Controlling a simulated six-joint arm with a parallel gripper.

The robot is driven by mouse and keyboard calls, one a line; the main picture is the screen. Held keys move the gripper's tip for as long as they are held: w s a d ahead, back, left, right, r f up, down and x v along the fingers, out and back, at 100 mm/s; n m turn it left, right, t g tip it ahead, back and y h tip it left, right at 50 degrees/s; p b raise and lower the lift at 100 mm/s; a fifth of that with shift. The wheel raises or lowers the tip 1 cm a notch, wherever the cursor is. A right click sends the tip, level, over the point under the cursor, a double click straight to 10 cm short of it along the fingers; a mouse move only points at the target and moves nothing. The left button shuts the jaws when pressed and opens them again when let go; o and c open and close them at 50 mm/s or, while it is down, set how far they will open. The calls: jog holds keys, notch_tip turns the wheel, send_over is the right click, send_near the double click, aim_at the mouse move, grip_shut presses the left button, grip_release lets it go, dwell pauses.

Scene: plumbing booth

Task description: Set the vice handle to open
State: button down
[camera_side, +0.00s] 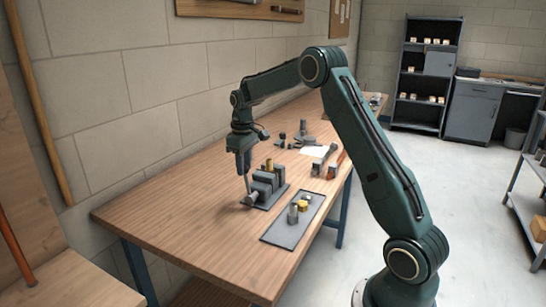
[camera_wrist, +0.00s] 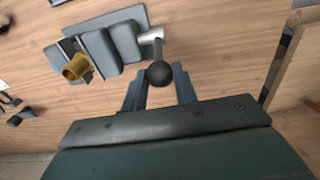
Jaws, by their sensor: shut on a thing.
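The grey vice (camera_side: 266,184) stands on the wooden bench in the side view. In the wrist view its jaw blocks (camera_wrist: 124,46) lie at the upper left, with a brass fitting (camera_wrist: 76,67) at the jaws. A pale screw end (camera_wrist: 151,36) sticks out of the vice. The vice handle's dark ball knob (camera_wrist: 160,74) sits between the fingertips of my gripper (camera_wrist: 160,80), which is shut on it. In the side view my gripper (camera_side: 246,178) points down beside the front end of the vice. The rest of the handle is mostly hidden behind the knob.
A dark tray (camera_side: 282,236) with a grey cylinder and brass pieces lies right of the vice in the side view. Tools and a white sheet (camera_side: 313,151) lie farther back. The wall runs along the left; the bench front is clear.

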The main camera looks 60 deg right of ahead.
jog(key=shift+s, duration=0.1)
jog(key=s+f+t, duration=0.3)
jog(key=s+t, duration=0.1)
jog(key=s, duration=0.6)
jog(key=shift+d, duration=0.15)
dwell(0.6)
jog(key=shift+s+f, duration=0.15)
jog(key=c, duration=1.1)
grip_release()
